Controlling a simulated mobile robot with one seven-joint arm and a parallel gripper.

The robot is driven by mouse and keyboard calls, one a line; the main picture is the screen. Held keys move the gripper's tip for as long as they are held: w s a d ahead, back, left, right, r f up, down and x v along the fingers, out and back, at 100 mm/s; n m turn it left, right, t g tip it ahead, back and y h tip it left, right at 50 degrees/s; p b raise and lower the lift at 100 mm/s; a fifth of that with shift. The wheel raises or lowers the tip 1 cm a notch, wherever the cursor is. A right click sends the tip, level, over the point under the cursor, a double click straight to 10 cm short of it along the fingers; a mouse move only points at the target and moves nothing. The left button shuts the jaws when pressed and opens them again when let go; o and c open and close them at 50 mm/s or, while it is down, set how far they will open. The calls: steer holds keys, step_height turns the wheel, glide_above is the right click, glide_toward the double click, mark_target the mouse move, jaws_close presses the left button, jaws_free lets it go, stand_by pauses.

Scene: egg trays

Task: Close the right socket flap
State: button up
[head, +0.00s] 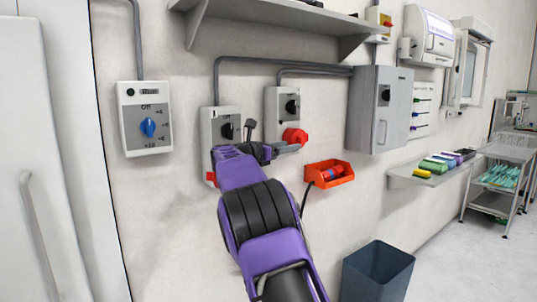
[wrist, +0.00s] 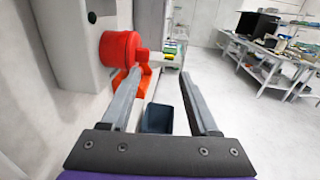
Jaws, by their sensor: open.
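The right socket (head: 294,136) is a red round housing at the bottom of the right grey switch box (head: 281,103). In the wrist view the red socket (wrist: 117,48) is large at upper left; I cannot tell its flap's angle for certain. My gripper (head: 288,149) is just below and in front of this socket in the head view. In the wrist view my gripper (wrist: 160,74) has its two fingers spread wide with nothing between them. The left finger's tip is close under the red socket; contact cannot be told. My arm hides most of the left socket (head: 211,178).
A red bin (head: 329,173) hangs on the wall below right of the socket. A dark waste bin (head: 377,272) stands on the floor. A grey cabinet (head: 379,110) is to the right, and a shelf (head: 280,17) is above. Open floor lies at right.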

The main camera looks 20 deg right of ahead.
steer(key=s+d+v, duration=0.1)
steer(key=s+v, duration=0.1)
steer(key=v, duration=0.7)
steer(key=shift+a, duration=0.25)
stand_by(0.4)
stand_by(0.5)
steer(key=v, duration=1.7)
steer(key=shift+a, duration=0.2)
steer(key=shift+s+r, duration=0.1)
